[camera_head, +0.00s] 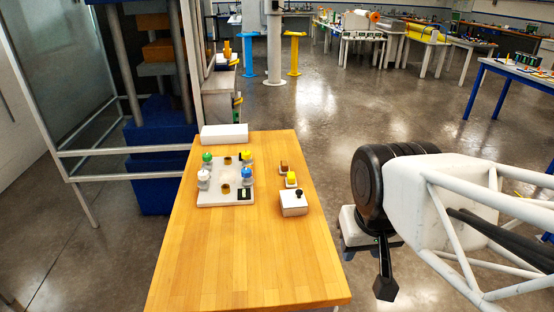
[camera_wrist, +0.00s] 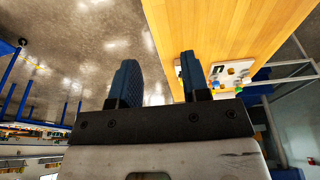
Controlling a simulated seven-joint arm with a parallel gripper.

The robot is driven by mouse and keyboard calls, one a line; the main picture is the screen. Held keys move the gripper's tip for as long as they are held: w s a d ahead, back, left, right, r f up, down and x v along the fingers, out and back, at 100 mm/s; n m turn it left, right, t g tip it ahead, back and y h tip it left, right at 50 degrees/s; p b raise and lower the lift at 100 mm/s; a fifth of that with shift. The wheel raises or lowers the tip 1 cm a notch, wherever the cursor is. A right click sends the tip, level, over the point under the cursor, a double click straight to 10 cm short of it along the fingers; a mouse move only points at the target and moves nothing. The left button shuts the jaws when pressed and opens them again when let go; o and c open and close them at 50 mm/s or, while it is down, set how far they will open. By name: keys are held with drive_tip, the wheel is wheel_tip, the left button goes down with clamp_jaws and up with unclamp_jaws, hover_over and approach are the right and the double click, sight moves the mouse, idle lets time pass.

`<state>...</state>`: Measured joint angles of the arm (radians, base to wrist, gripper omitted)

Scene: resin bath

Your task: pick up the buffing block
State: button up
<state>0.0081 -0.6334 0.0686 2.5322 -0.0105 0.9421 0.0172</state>
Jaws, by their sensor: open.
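Two small blocks lie on the right half of the wooden table in the head view: a brown block (camera_head: 283,167) and a yellow-and-white block (camera_head: 291,180) just in front of it. Which of them is the buffing block I cannot tell for certain. My gripper (camera_wrist: 157,82) is open and empty in the wrist view, its two blue pads apart. In the head view my arm is off to the right of the table, above the floor and apart from the blocks. In the wrist view one finger hides part of the table's things.
A white block (camera_head: 224,134) sits at the table's far end. The table's near half (camera_head: 240,265) is clear.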

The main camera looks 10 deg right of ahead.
drive_tip(key=shift+o, duration=0.4)
drive_tip(key=o, duration=0.6)
drive_tip(key=shift+o, duration=0.2)
drive_tip(key=shift+w, duration=0.1)
drive_tip(key=w+r+n, duration=0.4)
drive_tip(key=w, duration=1.2)
drive_tip(key=n+g, duration=0.3)
drive_tip(key=n, duration=1.1)
hover_over(283, 162)
drive_tip(key=s, duration=0.1)
wheel_tip(283, 162, down, 23)
drive_tip(key=shift+f, duration=0.1)
drive_tip(key=shift+w+a+f, duration=0.1)
drive_tip(key=shift+w+f, duration=0.25)
